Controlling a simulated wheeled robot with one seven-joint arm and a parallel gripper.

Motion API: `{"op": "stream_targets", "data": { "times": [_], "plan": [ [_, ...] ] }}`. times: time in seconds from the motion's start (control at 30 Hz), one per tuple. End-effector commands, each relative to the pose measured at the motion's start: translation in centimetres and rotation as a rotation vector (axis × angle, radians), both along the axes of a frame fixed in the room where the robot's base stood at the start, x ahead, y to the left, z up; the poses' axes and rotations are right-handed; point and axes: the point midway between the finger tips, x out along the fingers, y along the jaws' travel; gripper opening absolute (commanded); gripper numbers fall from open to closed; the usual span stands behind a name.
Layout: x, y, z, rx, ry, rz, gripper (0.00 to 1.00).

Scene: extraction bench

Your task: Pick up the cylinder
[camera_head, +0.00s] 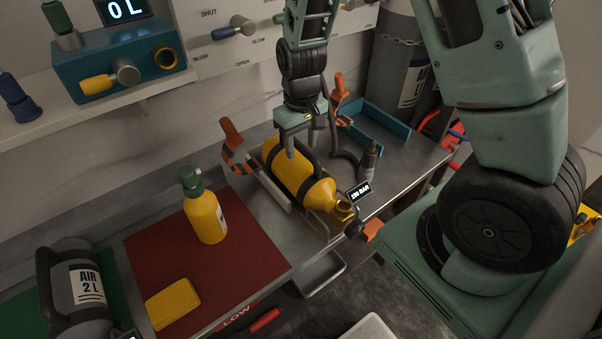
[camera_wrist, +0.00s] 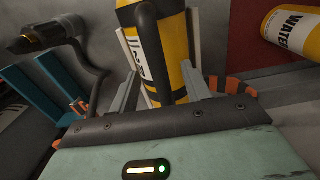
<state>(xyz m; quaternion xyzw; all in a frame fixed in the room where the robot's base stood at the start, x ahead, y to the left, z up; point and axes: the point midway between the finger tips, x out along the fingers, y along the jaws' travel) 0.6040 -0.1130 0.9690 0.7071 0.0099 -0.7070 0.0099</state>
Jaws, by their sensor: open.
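A yellow cylinder (camera_head: 293,172) with dark bands lies in a metal cradle on the bench, its brass valve end towards the lower right. A small display reading about 190 BAR (camera_head: 360,191) is at its valve end. My gripper (camera_head: 300,146) is open and points down over the cylinder's body. In the wrist view, the cylinder (camera_wrist: 168,45) shows between the open fingers (camera_wrist: 160,82). I cannot tell whether the fingers touch it. A grey cylinder marked AIR 2 L (camera_head: 85,287) lies at the lower left.
A yellow bottle with a green top (camera_head: 205,212) stands on a red mat (camera_head: 160,250), beside a yellow block (camera_head: 173,304). Orange-handled clamps (camera_head: 232,135) flank the cradle. A blue tray (camera_head: 380,125) and a dark hose (camera_head: 345,155) lie behind. A large chained cylinder (camera_head: 400,65) stands at the back.

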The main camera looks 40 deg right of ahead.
Motion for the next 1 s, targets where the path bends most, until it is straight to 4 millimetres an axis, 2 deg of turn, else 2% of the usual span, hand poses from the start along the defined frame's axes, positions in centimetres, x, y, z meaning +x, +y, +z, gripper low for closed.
{"op": "stream_targets", "data": {
  "times": [0.23, 0.53, 0.7, 1.0],
  "plan": [
    [-0.1, 0.0, -3.0, 0.0, 0.003, -0.001, 0.48],
    [0.0, 0.0, -3.4, 0.0, -0.001, 0.0, 0.48],
    [-0.1, 0.0, -3.4, 0.0, 0.0, 0.0, 0.0],
    [-0.1, 0.0, -3.5, 0.0, 0.003, 0.001, 0.0]
  ]
}}
